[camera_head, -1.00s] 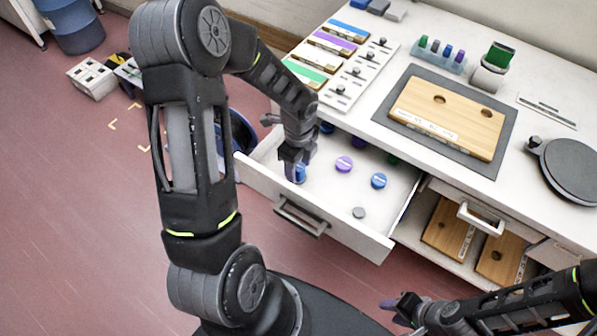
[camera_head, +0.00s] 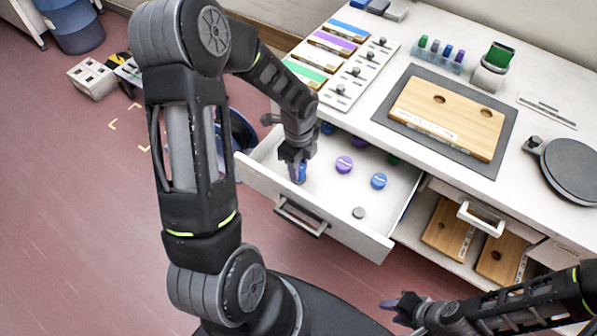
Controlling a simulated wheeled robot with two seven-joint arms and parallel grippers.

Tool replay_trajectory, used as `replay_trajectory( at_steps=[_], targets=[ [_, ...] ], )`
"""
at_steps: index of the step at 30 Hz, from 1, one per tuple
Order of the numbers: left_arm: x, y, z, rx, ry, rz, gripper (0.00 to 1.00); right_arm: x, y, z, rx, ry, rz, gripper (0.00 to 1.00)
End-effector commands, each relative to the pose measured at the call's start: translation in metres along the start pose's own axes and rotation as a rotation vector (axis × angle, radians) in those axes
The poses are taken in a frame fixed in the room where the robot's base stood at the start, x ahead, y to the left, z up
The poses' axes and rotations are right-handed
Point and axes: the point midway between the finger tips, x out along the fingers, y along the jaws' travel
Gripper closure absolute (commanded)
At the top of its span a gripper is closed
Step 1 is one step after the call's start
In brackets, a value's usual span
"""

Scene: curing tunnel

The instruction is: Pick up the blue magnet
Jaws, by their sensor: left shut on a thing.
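My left gripper (camera_head: 298,177) points down into the open drawer near its left end. It is shut on a blue magnet (camera_head: 299,174), which shows only in part between the fingers. A second blue magnet (camera_head: 379,181) lies on the drawer floor to the right. Another blue piece (camera_head: 327,128) is partly hidden at the back of the drawer by my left arm. My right gripper (camera_head: 397,308) is low at the front right, away from the drawer; I cannot tell whether its fingers are apart.
The drawer (camera_head: 330,225) also holds purple magnets (camera_head: 344,164), a grey disc (camera_head: 359,212) and a green piece (camera_head: 393,160). Above it, the worktop carries a wooden board (camera_head: 449,115) on a grey mat, a rack of coloured strips (camera_head: 357,78) and a round black plate (camera_head: 572,168).

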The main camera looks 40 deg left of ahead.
Motion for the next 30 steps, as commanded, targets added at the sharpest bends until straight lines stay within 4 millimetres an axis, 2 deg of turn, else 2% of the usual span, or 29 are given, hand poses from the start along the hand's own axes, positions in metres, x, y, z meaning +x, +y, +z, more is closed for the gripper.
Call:
replay_trajectory(
  at_steps=[11,16,30],
  targets=[
    [0.000,0.000,0.000,0.000,0.000,-0.001,1.00,0.000,0.000,0.000,0.000,0.000,0.000,0.64],
    [-0.009,-0.001,0.000,-0.001,0.000,-0.003,1.00,0.000,0.000,0.000,0.000,0.000,0.000,0.64],
    [-0.090,-0.001,0.000,-0.001,-0.001,-0.005,1.00,0.004,0.001,0.000,-0.001,0.001,-0.001,0.64]
  ],
)
